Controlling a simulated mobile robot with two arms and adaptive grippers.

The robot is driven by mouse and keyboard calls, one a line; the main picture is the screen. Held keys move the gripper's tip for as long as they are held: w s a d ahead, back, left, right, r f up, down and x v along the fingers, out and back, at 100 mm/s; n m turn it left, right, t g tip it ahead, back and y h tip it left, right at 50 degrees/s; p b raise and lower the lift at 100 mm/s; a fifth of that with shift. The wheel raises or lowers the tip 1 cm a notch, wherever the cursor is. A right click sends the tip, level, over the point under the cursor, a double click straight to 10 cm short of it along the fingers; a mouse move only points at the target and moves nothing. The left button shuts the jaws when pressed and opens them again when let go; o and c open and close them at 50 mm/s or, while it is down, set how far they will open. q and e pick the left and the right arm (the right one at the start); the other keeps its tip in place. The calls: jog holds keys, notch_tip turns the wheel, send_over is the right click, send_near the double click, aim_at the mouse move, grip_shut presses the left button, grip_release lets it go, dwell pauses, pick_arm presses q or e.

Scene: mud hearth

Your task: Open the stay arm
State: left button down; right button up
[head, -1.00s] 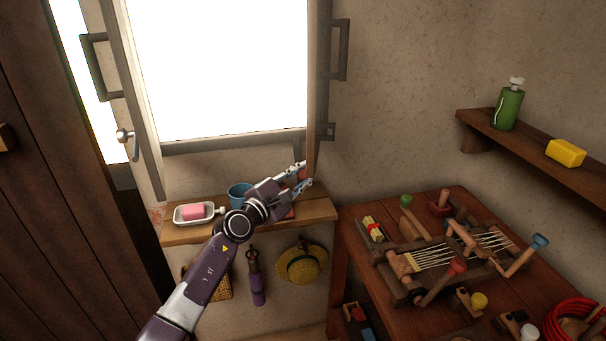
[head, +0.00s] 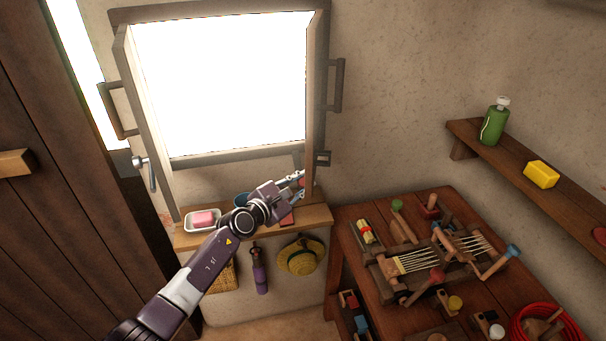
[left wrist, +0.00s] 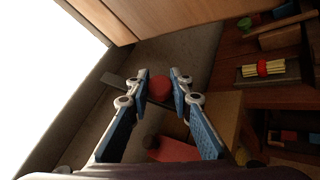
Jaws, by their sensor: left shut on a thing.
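The stay arm appears as a dark flat bar (left wrist: 122,82) with a round red knob (left wrist: 159,88) in the left wrist view. My left gripper (left wrist: 162,84) has its two blue-padded fingers on either side of this knob and is shut on it. In the head view my left gripper (head: 301,183) is at the lower right corner of the bright window (head: 225,85), just above the wooden shelf. The fingers and window leaf partly hide the knob and bar there. My right gripper is not in view.
The shelf (head: 250,237) below holds a soap dish (head: 202,226) and a blue cup (head: 241,199). A straw hat (head: 299,258) hangs under it. A table (head: 350,250) crowded with wooden tools stands at right. A wall shelf (head: 465,131) holds a green bottle (head: 494,122).

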pick_arm(q)
jog(key=shift+s+d+r+p, duration=0.1)
jog(key=shift+r+p, duration=0.85)
jog(key=shift+r, duration=1.05)
jog(key=c, duration=1.8)
grip_release()
jog(key=shift+o, duration=0.6)
jog(key=shift+f, duration=0.3)
jog(key=shift+s+f, duration=0.1)
jog(key=shift+s, duration=0.15)
jog(key=v, duration=1.1)
jog(key=shift+s+a, duration=0.25)
jog(key=shift+a, duration=0.1)
jog(key=shift+c, duration=0.3)
